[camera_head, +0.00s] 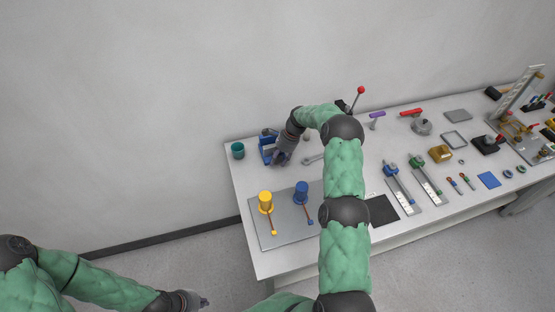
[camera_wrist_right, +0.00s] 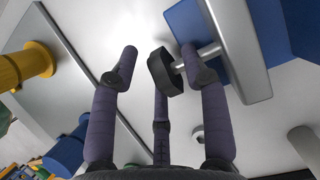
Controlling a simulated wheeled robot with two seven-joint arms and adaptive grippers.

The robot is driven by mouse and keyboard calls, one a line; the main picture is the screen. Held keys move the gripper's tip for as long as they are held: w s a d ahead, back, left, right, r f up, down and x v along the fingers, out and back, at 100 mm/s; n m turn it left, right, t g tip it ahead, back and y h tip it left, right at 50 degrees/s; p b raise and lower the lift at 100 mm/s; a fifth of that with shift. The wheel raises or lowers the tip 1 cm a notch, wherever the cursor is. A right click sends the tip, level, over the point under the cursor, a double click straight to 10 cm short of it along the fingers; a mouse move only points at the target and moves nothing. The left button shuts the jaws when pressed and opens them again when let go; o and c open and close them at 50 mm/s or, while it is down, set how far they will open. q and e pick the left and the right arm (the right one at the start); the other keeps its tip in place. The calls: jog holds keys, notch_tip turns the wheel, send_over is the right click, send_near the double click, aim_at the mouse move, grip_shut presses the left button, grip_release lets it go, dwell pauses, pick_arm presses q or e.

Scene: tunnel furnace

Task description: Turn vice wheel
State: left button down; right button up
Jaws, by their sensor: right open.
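The blue vice (camera_head: 267,140) stands at the back left of the table, partly covered by my right gripper. In the right wrist view its blue body (camera_wrist_right: 183,22) and grey jaw plate (camera_wrist_right: 236,50) show at the top. The vice wheel, a black knob (camera_wrist_right: 158,72) on a short grey rod, lies between the spread fingers of my right gripper (camera_wrist_right: 158,56). The gripper is open; contact with the wheel is unclear. In the head view my right gripper (camera_head: 283,156) hides the wheel. My left gripper (camera_head: 195,301) is low at the bottom edge, away from the table.
A teal cup (camera_head: 238,150) stands left of the vice. A grey plate (camera_head: 284,233) with a yellow cylinder (camera_head: 266,202) and a blue cylinder (camera_head: 301,192) is in front. Several tools and fixtures fill the table's right part, beyond my right arm.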

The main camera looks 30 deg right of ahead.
jog(key=shift+a+f, duration=0.1)
jog(key=shift+f, duration=0.05)
grip_shut()
jog(key=shift+a+h+p, duration=0.1)
jog(key=shift+h+p, duration=0.25)
jog(key=shift+h, duration=0.25)
